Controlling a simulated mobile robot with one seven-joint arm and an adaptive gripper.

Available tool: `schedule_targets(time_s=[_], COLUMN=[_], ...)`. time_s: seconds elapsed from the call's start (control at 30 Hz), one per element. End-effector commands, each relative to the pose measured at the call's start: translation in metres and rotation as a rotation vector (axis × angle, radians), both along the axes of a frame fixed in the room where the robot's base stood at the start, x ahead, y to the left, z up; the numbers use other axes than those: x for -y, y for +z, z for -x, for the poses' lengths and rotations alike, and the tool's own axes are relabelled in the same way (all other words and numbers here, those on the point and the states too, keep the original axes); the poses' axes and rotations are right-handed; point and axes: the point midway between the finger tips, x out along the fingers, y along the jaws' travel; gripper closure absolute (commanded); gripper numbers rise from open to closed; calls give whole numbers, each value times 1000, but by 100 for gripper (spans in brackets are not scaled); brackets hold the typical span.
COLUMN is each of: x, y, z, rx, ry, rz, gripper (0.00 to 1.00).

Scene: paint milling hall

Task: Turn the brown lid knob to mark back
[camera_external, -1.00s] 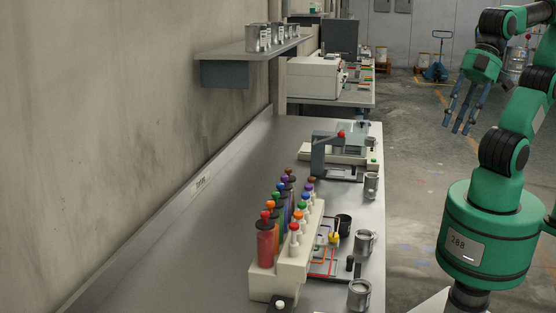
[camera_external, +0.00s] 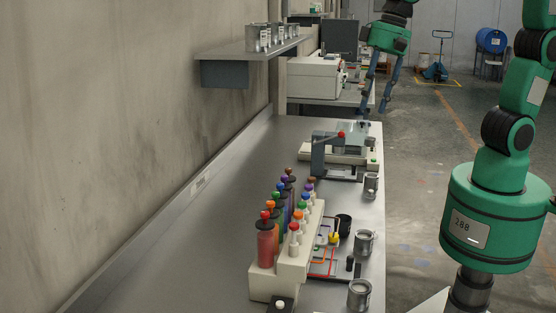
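A row of coloured canisters with knobbed lids stands in a cream rack (camera_external: 262,285) on the steel bench. The brown lid knob (camera_external: 289,170) is small at the far end of the taller left row, behind the purple one. A shorter right row of coloured knobs also ends in a brown top (camera_external: 311,180). Marks around the lid are too small to read. My gripper (camera_external: 374,108) hangs fingers down, high and right of the rack, in front of the bench's far right end in the picture. Its fingers are spread, with nothing seen between them.
A press-like device with a red knob (camera_external: 341,134) stands beyond the rack. Metal cups (camera_external: 364,242) and a black cup (camera_external: 343,224) are at the right. A wall shelf (camera_external: 240,53) with cans overhangs the left. The bench's left side is clear.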

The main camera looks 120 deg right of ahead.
Motion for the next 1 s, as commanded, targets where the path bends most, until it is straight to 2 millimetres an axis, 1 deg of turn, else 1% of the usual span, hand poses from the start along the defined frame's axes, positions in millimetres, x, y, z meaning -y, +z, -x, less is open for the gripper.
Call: schedule_targets(time_s=[0.03,0.1,0.17,0.3,0.5,0.7,0.83,0.9,1.0], x=[13,30,45,82,137,189,213,222,228], y=[0,-4,-8,-20,-44,-73,-89,-94,-100], z=[-10,-22,-32,-52,-76,-89,-93,-94,-95], rx=[-14,-28,-39,-64,-101,-132,-146,-151,-154], ry=[-69,-175,-265,-477,-780,-1065,-1198,-1244,-1284], rz=[-17,-40,-60,-101,-151,-189,-203,-207,-211], gripper=[64,64,64,64,64,64,64,64,64])
